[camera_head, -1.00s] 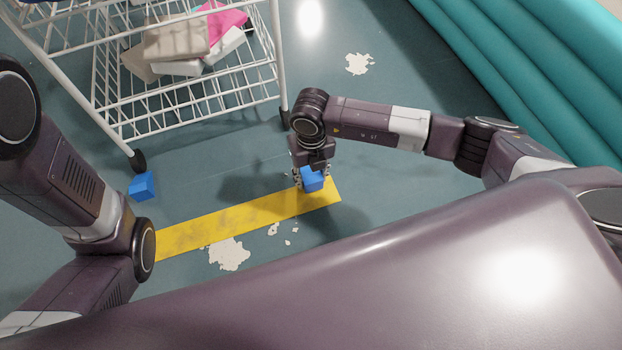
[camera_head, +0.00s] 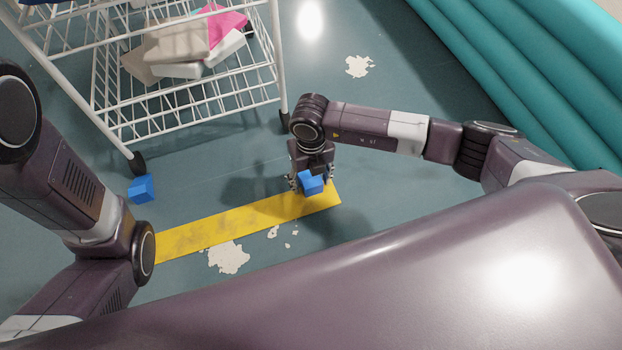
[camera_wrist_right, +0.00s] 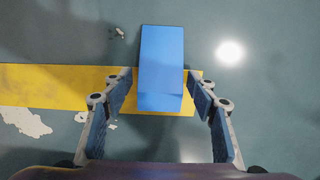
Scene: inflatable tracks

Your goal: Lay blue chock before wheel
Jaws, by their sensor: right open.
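One blue chock (camera_head: 311,184) is at the right end of the yellow floor strip. In the right wrist view this blue chock (camera_wrist_right: 161,62) lies lengthwise between my fingers, with a gap on either side. My right gripper (camera_head: 308,178) is open around it, pointing down; its fingers also show in the right wrist view (camera_wrist_right: 160,90). A second blue chock (camera_head: 141,189) sits on the floor just in front of the white trolley's near left wheel (camera_head: 137,162). The near right wheel (camera_head: 283,122) has no chock beside it. My left gripper is out of view.
The white wire trolley (camera_head: 190,110) holds boxes and a pink item. A yellow strip (camera_head: 235,225) runs along the floor, with pale patches (camera_head: 228,257) near it. Teal inflatable tubes (camera_head: 520,75) border the upper right. Floor between trolley and tubes is mostly clear.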

